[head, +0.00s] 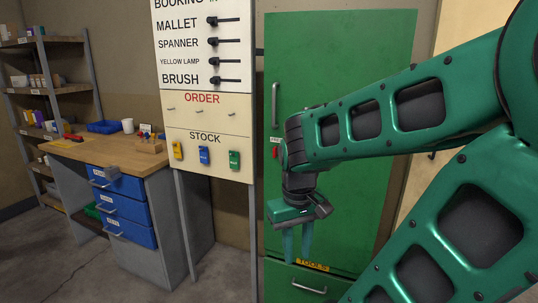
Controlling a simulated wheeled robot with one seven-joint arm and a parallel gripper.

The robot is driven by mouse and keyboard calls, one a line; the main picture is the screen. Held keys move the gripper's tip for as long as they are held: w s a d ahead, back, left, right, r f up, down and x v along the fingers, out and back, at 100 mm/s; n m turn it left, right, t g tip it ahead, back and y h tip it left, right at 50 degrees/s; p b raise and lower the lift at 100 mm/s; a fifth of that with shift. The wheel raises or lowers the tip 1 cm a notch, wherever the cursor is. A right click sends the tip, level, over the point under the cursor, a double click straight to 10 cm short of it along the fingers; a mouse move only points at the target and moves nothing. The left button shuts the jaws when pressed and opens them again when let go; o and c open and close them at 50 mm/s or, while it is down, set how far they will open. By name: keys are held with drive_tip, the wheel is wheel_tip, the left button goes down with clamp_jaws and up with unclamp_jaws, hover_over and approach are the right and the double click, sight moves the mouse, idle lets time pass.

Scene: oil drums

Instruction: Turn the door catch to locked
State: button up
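A tall green cabinet door (345,55) stands in the middle right of the head view. A small red catch (275,152) sits on its left side, below a small white label (275,139) whose text is only partly readable. My arm's wrist covers the area just right of the catch, so its full shape and exact turn cannot be told. My gripper (298,258) hangs fingers down in front of the lower part of the door, below and right of the catch. Its two green fingers are apart with nothing seen between them.
A vertical handle (275,105) is on the door above the catch. A drawer (300,280) labelled TOOLS is below. A white sign board (205,95) stands just left. Further left are a workbench (85,150) with blue drawers and a shelf rack (50,60).

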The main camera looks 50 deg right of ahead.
drive_tip(key=w+d+f+n+h, duration=0.2)
drive_tip(key=w+d+n+h, duration=0.5)
drive_tip(key=d, duration=0.5)
drive_tip(key=n+t+h, duration=0.7)
drive_tip(key=n+h, duration=0.2)
drive_tip(key=n, duration=1.2)
approach(274, 151)
drive_tip(key=x, duration=0.9)
drive_tip(key=shift+w+r, duration=0.1)
